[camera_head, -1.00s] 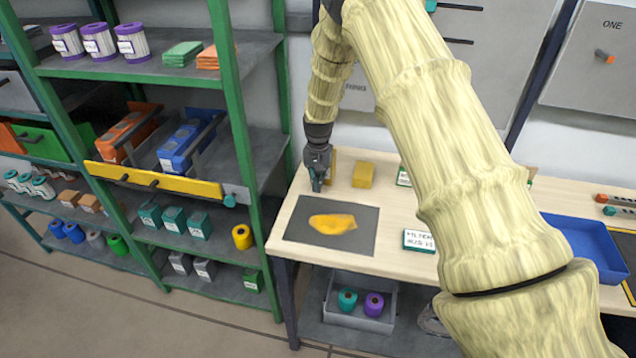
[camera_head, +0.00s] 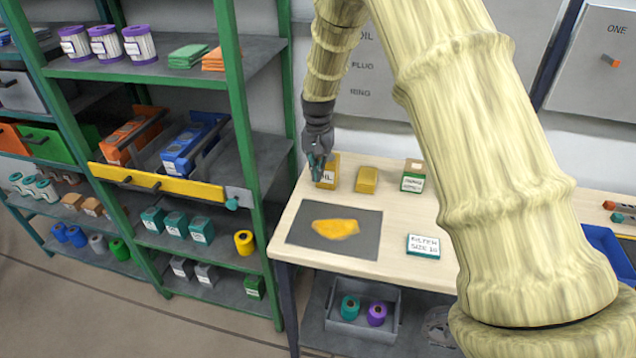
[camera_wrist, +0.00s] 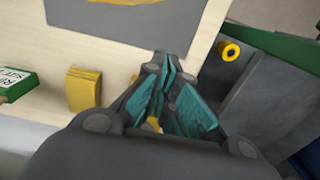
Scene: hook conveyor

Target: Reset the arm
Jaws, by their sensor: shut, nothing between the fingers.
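My gripper (camera_head: 317,168) hangs from my tan arm above the back left of the wooden table (camera_head: 400,262), pointing down. Its teal fingers also show in the wrist view (camera_wrist: 172,92); they are shut with nothing between them. A yellow box labelled OIL (camera_head: 329,172) stands right beside the fingers in the head view, partly covered by them. A grey mat (camera_head: 300,235) with a yellow-orange spill (camera_head: 335,229) lies in front of the gripper. My upper arm covers much of the right side of the head view.
A yellow box (camera_head: 367,180), a green-and-white box (camera_head: 413,175) and a "filter size" box (camera_head: 423,246) stand on the table. A green-framed shelf (camera_head: 235,110) rises close to the left. A blue tray (camera_head: 606,250) is at right. A grey bin (camera_head: 340,325) sits below.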

